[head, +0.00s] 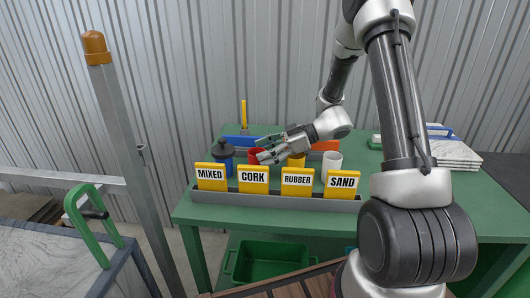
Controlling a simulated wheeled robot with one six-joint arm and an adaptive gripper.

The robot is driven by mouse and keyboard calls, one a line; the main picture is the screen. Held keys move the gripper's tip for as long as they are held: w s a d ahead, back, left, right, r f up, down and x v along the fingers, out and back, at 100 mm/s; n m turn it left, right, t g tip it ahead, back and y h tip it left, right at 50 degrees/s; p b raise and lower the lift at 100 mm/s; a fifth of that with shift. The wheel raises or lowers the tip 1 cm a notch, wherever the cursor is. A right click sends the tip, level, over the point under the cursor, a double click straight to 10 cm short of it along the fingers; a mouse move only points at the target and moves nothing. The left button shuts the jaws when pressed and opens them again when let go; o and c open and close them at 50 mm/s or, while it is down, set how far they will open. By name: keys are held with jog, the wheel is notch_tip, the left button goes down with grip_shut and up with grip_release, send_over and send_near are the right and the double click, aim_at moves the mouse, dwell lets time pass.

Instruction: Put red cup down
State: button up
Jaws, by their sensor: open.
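The red cup (254,156) stands on the green table (410,214), behind the yellow CORK label. It is partly hidden by the label and by my gripper. My gripper (264,159) is open, reaching in from the right with its fingers pointing left. Its fingertips are right at the red cup in this view; I cannot tell whether they touch it.
Yellow labels MIXED (211,177), CORK (253,180), RUBBER (297,182) and SAND (341,184) stand along the grey tray (200,197). White sheets (455,155) lie at right.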

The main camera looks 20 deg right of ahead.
jog(key=shift+s+d+f, duration=0.1)
jog(key=shift+s+f, duration=0.2)
jog(key=shift+f, duration=0.25)
jog(key=shift+r, duration=0.15)
jog(key=w+r+v, duration=0.1)
jog(key=v, duration=1.1)
jog(key=s+a+r+m+g+h, duration=0.1)
jog(key=s+r+m+h, duration=0.25)
jog(key=s, duration=0.35)
jog(key=s+a+r+m+g+h, duration=0.1)
jog(key=s+r+m+g+h, duration=0.15)
jog(key=s+r, duration=0.4)
jog(key=s+d+r+m+t+h, duration=0.3)
jog(key=s+d+m+t+h, duration=0.2)
jog(key=s+m, duration=0.4)
jog(key=shift+s+d+h, duration=0.5)
jog(key=shift+s+h, duration=0.7)
jog(key=shift+s, duration=0.1)
jog(key=shift+c, duration=0.2)
